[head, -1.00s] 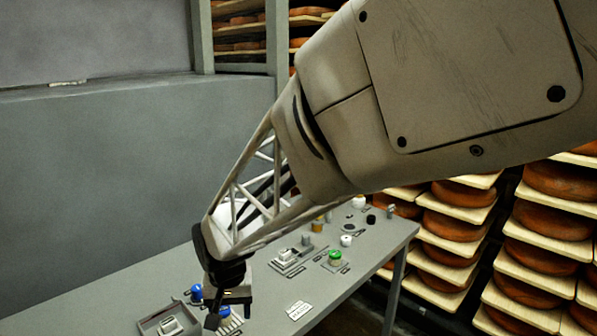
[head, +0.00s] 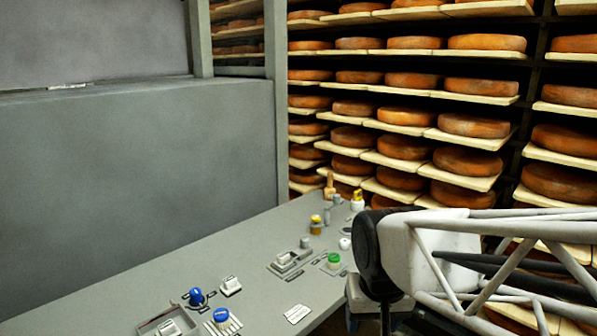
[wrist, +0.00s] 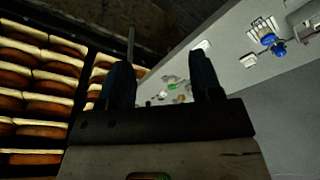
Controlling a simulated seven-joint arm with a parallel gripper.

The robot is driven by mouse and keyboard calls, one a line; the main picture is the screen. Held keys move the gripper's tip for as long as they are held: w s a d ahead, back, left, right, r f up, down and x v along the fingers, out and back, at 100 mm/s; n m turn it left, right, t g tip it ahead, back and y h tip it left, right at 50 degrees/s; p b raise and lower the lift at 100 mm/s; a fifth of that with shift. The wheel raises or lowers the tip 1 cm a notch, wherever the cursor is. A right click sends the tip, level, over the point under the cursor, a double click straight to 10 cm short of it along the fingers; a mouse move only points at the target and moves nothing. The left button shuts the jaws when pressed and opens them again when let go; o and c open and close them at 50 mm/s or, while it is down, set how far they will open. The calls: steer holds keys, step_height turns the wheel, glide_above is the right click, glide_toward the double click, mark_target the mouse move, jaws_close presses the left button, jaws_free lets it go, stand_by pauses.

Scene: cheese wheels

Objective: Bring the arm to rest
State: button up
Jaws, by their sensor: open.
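My gripper (wrist: 162,65) shows in the wrist view with its two dark fingers apart and nothing between them. In the head view my arm comes in from the right edge, and its dark wrist end hangs at the near right side of the grey table (head: 110,285). The fingertips are not clear in the head view. The gripper appears apart from the small things on the table.
On the table stand a green-topped piece (head: 333,261), blue knobbed pieces (head: 196,295), a white block (head: 231,284), a yellow piece (head: 316,224) and a grey tray (head: 150,328). Shelves of cheese wheels (head: 472,126) rise behind. A grey wall (head: 130,160) bounds the left.

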steer(key=s+d, duration=0.6)
steer(key=s, duration=0.1)
steer(key=shift+d+r+m+t, duration=0.2)
steer(key=shift+r+m+t, duration=0.05)
steer(key=shift+m+t, duration=0.05)
steer(key=shift+o, duration=0.2)
stand_by(2.5)
